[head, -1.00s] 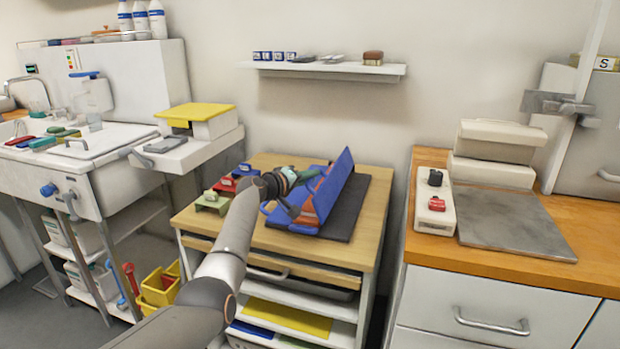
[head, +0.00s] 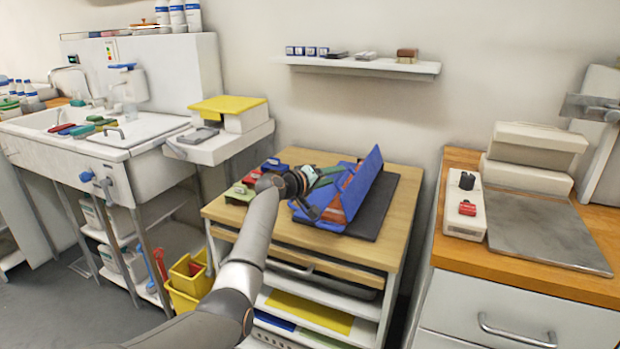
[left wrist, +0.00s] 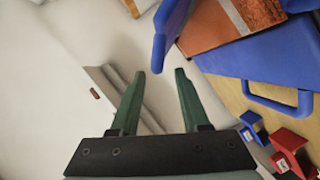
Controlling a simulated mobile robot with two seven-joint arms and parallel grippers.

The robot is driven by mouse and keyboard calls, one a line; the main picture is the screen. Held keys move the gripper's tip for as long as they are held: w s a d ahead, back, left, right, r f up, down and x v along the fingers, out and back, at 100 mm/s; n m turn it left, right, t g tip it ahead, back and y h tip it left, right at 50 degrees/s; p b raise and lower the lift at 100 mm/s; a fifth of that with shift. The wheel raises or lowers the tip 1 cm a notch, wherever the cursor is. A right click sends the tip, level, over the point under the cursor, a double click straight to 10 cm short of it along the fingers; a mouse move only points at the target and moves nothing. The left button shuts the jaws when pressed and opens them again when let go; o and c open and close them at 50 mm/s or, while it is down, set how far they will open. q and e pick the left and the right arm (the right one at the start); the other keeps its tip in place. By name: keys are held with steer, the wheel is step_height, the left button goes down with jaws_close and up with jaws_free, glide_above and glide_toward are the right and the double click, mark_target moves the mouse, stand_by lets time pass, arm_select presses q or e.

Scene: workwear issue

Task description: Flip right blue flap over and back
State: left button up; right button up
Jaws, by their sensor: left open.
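A blue folding board lies on the wooden top of a small cabinet. Its right blue flap (head: 363,184) stands raised at a steep tilt; it also shows in the left wrist view (left wrist: 171,30). An orange garment (left wrist: 232,24) with a silver stripe lies on the board beside the flap. The left blue flap (left wrist: 258,68) with its handle lies low. My left gripper (head: 329,177) is above the board, on the left side of the raised flap. Its green fingers are open, and the flap's edge appears between or just beyond the tips; contact cannot be told. My right gripper is out of view.
A dark mat (head: 394,190) lies under the board and shows on its right. Small red, blue and green holders (head: 240,194) stand at the board's left. A wall shelf (head: 375,67) is behind. A wooden counter (head: 455,255) with a scale stands to the right.

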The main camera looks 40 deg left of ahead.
arm_select(q)
steer(key=d+p+v, duration=0.1)
steer(key=v, duration=0.8)
steer(key=shift+s+a, duration=0.2)
steer(key=shift+a, duration=0.3)
steer(key=shift+r, duration=0.1)
stand_by(0.3)
